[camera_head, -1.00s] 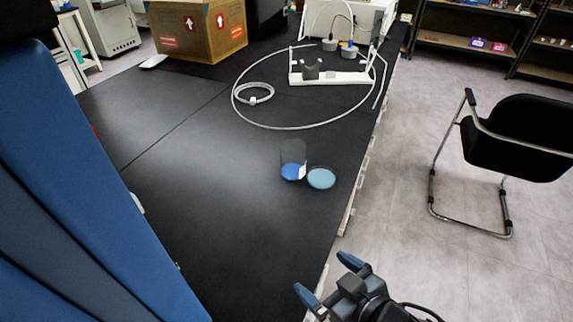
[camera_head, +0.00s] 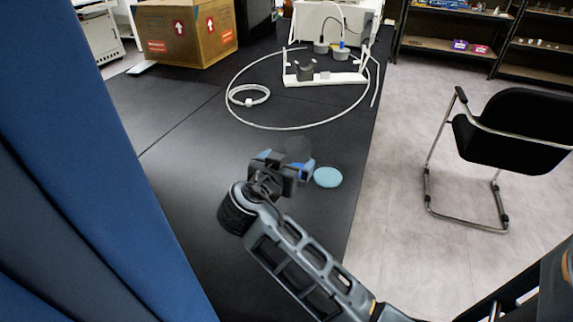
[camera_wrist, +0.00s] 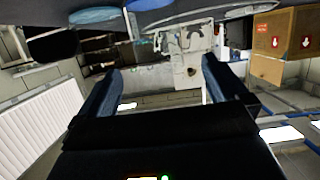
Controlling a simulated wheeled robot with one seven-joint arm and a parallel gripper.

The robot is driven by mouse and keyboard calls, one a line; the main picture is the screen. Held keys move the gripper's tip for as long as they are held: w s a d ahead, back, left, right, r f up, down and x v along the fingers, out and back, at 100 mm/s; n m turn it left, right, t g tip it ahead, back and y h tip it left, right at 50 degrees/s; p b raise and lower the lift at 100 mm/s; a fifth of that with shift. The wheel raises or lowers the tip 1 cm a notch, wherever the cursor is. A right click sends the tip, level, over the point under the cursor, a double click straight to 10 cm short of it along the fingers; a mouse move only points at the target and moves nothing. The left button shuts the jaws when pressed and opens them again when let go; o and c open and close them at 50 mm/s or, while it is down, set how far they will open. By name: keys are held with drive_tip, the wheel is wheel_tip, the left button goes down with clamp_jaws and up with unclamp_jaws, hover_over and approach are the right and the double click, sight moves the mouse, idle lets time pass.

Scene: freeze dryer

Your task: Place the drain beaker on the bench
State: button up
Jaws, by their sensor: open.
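The drain beaker (camera_head: 298,146) is a clear, faint cylinder standing on the black bench. Its lower part is mostly hidden behind my gripper (camera_head: 288,160) in the head view. My gripper is open, with its blue fingers at the near side of the beaker. Whether they touch or surround it I cannot tell. In the wrist view my gripper (camera_wrist: 162,80) shows nothing held between the fingers. A flat light-blue disc (camera_head: 328,177) lies just right of the beaker; it also shows at the top of the inverted wrist view (camera_wrist: 95,16).
A white stand (camera_head: 325,79) and a looped clear hose (camera_head: 248,96) lie farther back on the bench (camera_head: 190,150). A cardboard box (camera_head: 185,35) stands at the back left. A black chair (camera_head: 515,135) is right of the bench. The bench's left middle is clear.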

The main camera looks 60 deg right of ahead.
sight(293, 156)
drive_tip(key=p+x, duration=0.1)
drive_tip(key=x, duration=0.2)
drive_tip(key=shift+d+r, duration=0.1)
drive_tip(key=shift+d, duration=0.1)
drive_tip(key=shift+p+x, duration=0.4)
drive_tip(key=shift+x, duration=1.8)
drive_tip(key=shift+s+a, duration=0.1)
drive_tip(key=c, duration=1.1)
drive_tip(key=shift+c, duration=0.3)
drive_tip(key=shift+r, duration=0.85)
wheel_tip(293, 156, up, 2)
drive_tip(key=shift+s+r+b, duration=0.2)
drive_tip(key=shift+b, duration=0.1)
drive_tip(key=s+d+r, duration=0.6)
drive_tip(key=s, duration=0.3)
drive_tip(key=shift+s+r+b, duration=0.3)
drive_tip(key=shift+r, duration=0.05)
